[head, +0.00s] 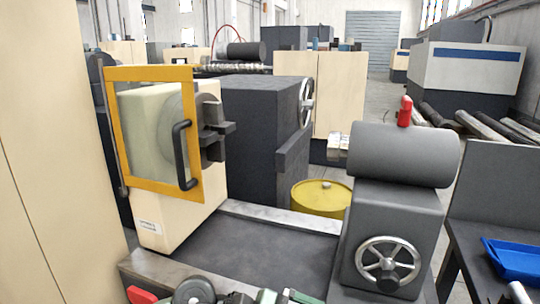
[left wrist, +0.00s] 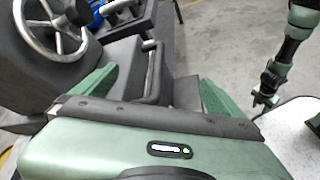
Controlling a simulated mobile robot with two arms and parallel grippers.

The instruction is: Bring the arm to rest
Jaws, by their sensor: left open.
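My left gripper (left wrist: 157,95) is open in the left wrist view, its two green fingers wide apart with nothing held between them. Beyond the fingers are a dark box-like part and a grey bar handle (left wrist: 153,72); I cannot tell how far away they are. A green and dark jointed arm (left wrist: 278,72), seemingly my other one, shows at the right of that view. Its end is small and dark, so its jaws cannot be read. In the head view only green and dark parts show at the bottom edge, and no fingertips are clear.
A lathe with a yellow-framed guard (head: 153,188) stands at left. Its grey tailstock (head: 402,155) has a handwheel (head: 388,264), perhaps the wheel at upper left in the wrist view (left wrist: 53,25). A yellow barrel (head: 320,198) stands behind. A blue tray (head: 515,262) lies on the right bench.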

